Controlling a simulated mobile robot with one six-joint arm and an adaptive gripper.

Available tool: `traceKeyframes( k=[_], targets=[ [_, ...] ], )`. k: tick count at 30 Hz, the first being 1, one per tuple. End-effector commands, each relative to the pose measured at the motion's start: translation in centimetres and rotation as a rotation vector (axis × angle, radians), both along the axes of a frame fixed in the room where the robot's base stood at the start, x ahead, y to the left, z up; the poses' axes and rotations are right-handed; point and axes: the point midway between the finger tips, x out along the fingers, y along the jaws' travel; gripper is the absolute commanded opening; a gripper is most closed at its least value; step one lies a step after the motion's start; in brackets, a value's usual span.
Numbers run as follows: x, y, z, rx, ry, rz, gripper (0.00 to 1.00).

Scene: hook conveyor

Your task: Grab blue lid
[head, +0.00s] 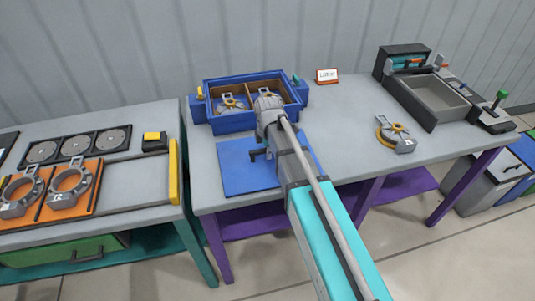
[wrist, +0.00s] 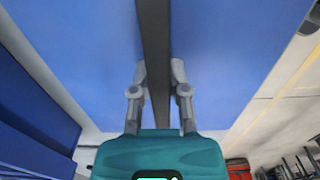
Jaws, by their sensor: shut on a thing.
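The flat blue lid (head: 240,172) lies on the grey table in front of the blue box in the head view. Its dark handle (head: 258,153) shows partly beside my arm. In the wrist view the blue lid (wrist: 230,50) fills much of the picture, and the dark handle bar (wrist: 154,30) crosses it. My gripper (wrist: 160,75) is shut on this handle, with one finger on each side. In the head view my arm hides my fingers and part of the lid.
The open blue box (head: 215,123) behind the lid holds grey and yellow parts. Another such part (head: 396,137) lies to the right, near a grey bin (head: 436,96). A small sign (head: 327,76) stands at the back. Left is a second table with an orange tray (head: 98,168).

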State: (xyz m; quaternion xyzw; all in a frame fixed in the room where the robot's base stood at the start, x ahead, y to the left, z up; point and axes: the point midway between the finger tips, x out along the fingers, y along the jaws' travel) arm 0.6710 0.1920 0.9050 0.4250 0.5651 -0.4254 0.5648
Motion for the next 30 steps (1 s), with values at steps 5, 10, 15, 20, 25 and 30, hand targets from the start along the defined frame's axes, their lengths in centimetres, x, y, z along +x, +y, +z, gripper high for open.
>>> traceKeyframes(
  k=[5, 10, 15, 20, 25, 30],
  targets=[
    [0.0, 0.0, 0.7, 0.0, 0.0, 0.0, 0.0],
    [0.0, 0.0, 1.8, 0.0, 0.0, 0.0, 0.0],
    [0.0, 0.0, 3.4, 0.0, 0.0, 0.0, 0.0],
    [-1.5, -0.5, 5.1, 0.0, 0.0, -0.001, 0.0],
    [-3.0, -1.1, 7.1, 0.0, 0.0, -0.001, 0.0],
    [-4.5, -1.6, 9.0, 0.0, 0.0, -0.001, 0.0]
  ],
)
